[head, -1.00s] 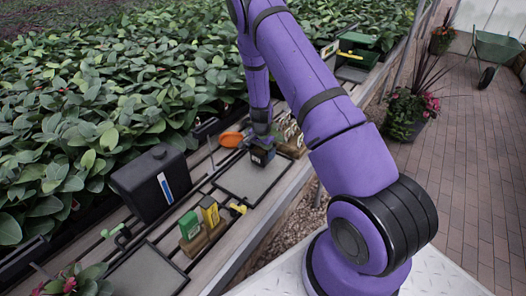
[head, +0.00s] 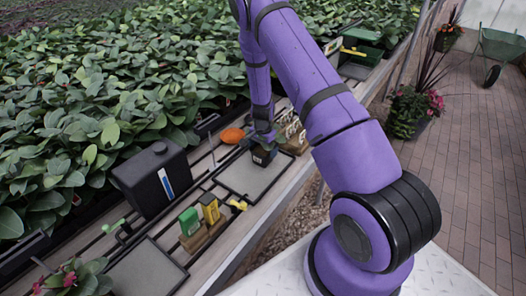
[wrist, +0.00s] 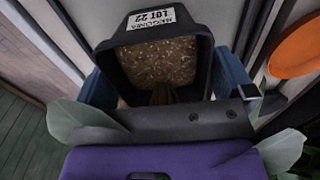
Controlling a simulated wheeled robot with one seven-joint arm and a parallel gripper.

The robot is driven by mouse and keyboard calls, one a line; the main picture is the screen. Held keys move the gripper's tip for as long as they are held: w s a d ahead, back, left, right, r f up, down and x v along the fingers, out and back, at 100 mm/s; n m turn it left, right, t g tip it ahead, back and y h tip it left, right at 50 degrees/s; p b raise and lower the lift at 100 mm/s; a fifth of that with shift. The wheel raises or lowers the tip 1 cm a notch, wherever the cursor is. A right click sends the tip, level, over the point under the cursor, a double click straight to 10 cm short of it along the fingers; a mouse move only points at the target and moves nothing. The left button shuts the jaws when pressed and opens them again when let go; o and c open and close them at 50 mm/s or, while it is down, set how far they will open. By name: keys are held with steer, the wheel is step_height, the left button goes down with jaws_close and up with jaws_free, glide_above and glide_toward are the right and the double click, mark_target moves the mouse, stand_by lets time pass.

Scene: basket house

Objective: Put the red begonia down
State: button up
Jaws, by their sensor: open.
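A small black pot (head: 262,157) with a pale label stands at the far end of a grey square tray (head: 250,181) on the bench. My gripper (head: 265,136) is over it, with green leaves showing beside the fingers. In the wrist view, the pot (wrist: 163,28) is full of brown soil, with a stem and leaves running under my gripper (wrist: 165,92). The blue fingers are apart, one on each side of the pot. Its label reads LOT 22; the upper line is unclear. No flower shows on this plant, so I cannot confirm it is the red begonia.
A plant with red-pink flowers (head: 69,279) is at the lower left. A black canister (head: 150,178), green and yellow boxes (head: 199,214) and an orange dish (head: 232,135) are around the tray. The tray's near part is clear. Dense foliage lies behind.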

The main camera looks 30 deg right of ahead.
mark_target(263, 150)
step_height(263, 150, up, 11)
steer(key=shift+f, duration=0.15)
stand_by(1.4)
